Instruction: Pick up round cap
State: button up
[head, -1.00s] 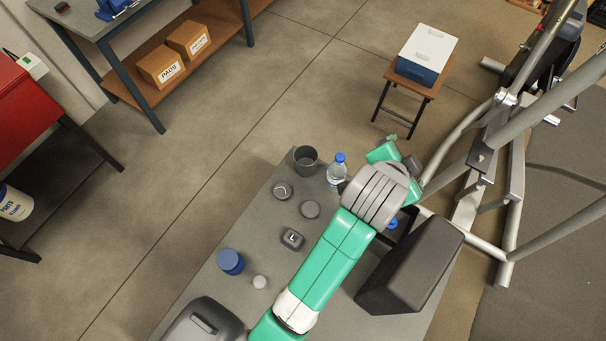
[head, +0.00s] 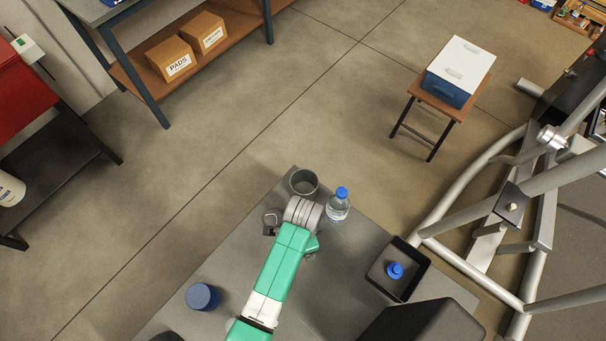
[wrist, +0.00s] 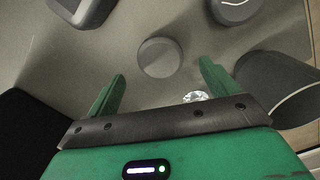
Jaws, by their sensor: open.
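In the wrist view a plain grey round cap (wrist: 160,58) lies flat on the grey tabletop. My gripper (wrist: 162,70) is open and empty, with its two green fingers apart. The cap appears between and just beyond the fingertips in that view; the height gap is hard to tell. A second dark round cap with a light curved mark (wrist: 235,8) is partly cut off at the top edge. It also shows in the head view (head: 271,218), beside my wrist. My arm hides the plain cap and the fingers in the head view.
A grey cup (head: 304,183) and a water bottle (head: 339,207) stand close to my wrist. A black tray (head: 412,285) with a blue-topped item, a blue jar (head: 201,297) and a large dark block (head: 425,325) are also on the table (head: 345,290). A squarish dark piece (wrist: 85,10) lies nearby.

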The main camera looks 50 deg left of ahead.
notch_tip(320, 180, down, 4)
jog(key=shift+r+b, duration=0.1)
jog(key=shift+b, duration=0.3)
jog(key=c, duration=1.1)
